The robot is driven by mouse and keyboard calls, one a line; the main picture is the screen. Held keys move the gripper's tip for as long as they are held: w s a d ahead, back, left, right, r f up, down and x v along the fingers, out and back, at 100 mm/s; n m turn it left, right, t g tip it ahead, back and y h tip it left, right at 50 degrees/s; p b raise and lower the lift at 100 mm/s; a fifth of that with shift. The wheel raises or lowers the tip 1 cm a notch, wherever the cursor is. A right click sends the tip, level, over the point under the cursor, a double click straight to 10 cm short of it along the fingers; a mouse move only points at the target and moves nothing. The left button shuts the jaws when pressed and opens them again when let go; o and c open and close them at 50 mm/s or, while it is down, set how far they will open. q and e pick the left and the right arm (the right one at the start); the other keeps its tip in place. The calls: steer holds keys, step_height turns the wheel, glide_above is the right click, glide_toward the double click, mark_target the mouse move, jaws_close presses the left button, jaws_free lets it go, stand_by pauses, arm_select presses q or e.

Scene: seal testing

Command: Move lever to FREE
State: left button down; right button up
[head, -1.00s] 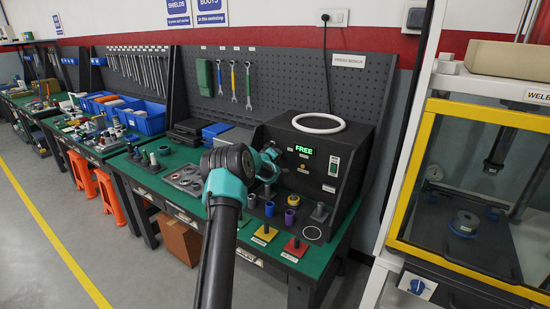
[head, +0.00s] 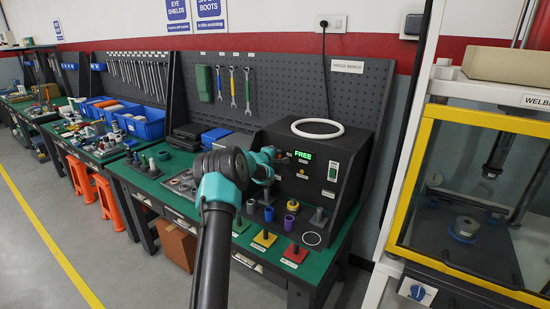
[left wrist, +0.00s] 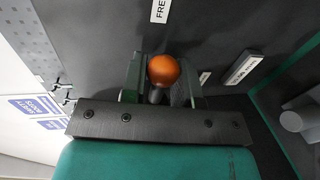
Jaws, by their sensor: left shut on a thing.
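The black press box (head: 325,165) stands on the green bench, and its green display (head: 303,155) reads FREE. In the left wrist view, the lever's orange ball knob (left wrist: 163,70) sits between the two fingers of my left gripper (left wrist: 160,88), which is shut on the lever just below the knob. A label (left wrist: 160,10) beginning "FRE" is on the panel just beyond the knob. In the head view my left gripper (head: 272,165) is at the left part of the box's front, and my own arm partly hides it. My right gripper is in neither view.
A white ring (head: 317,128) lies on top of the box. Coloured cups, including a purple one (head: 289,221), and yellow and red stands (head: 294,254) are on the bench in front. A yellow-framed cabinet (head: 480,200) stands to the right.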

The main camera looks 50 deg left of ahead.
arm_select(q)
steer(key=c, duration=1.1)
jaws_free()
steer(key=shift+c, duration=0.2)
steer(key=v, duration=1.7)
steer(key=shift+s, duration=0.15)
steer(key=shift+d+r, duration=0.1)
